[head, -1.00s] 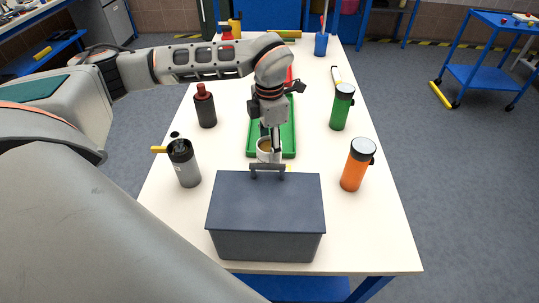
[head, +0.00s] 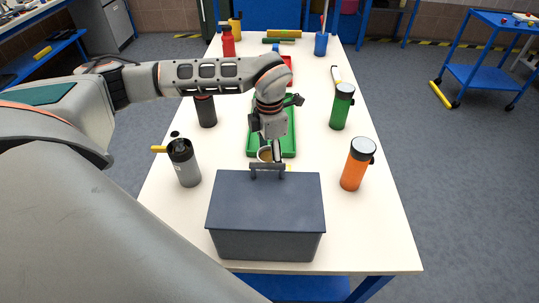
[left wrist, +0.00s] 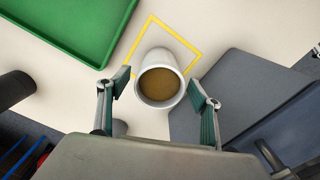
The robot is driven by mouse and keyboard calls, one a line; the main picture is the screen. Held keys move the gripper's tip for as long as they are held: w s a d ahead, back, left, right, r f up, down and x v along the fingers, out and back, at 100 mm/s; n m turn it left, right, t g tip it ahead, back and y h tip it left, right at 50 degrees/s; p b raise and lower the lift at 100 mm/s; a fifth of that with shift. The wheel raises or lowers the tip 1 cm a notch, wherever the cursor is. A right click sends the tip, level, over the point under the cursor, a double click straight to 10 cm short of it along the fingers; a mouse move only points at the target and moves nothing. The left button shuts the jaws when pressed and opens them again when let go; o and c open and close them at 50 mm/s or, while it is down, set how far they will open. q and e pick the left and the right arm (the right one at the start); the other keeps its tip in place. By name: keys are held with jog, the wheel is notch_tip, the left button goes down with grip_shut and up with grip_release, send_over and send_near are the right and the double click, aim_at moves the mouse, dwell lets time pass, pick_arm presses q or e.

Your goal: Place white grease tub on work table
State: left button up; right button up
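The white grease tub (left wrist: 147,57) holds brown grease and stands upright at a yellow outline (left wrist: 172,30) on the work table (head: 230,151). In the head view the grease tub (head: 264,156) is behind the dark lidded box, partly hidden by my left gripper (head: 271,154). In the left wrist view the two fingers of my left gripper (left wrist: 160,80) are on either side of the tub, with a narrow gap on each side, so the gripper looks open around it. My right gripper is not in view.
The dark box (head: 266,215) with a handle stands close in front of the tub. A green tray (head: 289,140) lies behind it. A grey canister (head: 185,165) stands left; green (head: 341,107) and orange (head: 357,167) flasks stand right.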

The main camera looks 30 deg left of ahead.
pick_arm(q)
jog(key=shift+r, duration=0.1)
notch_tip(320, 180, up, 12)
dwell(0.5)
dwell(0.5)
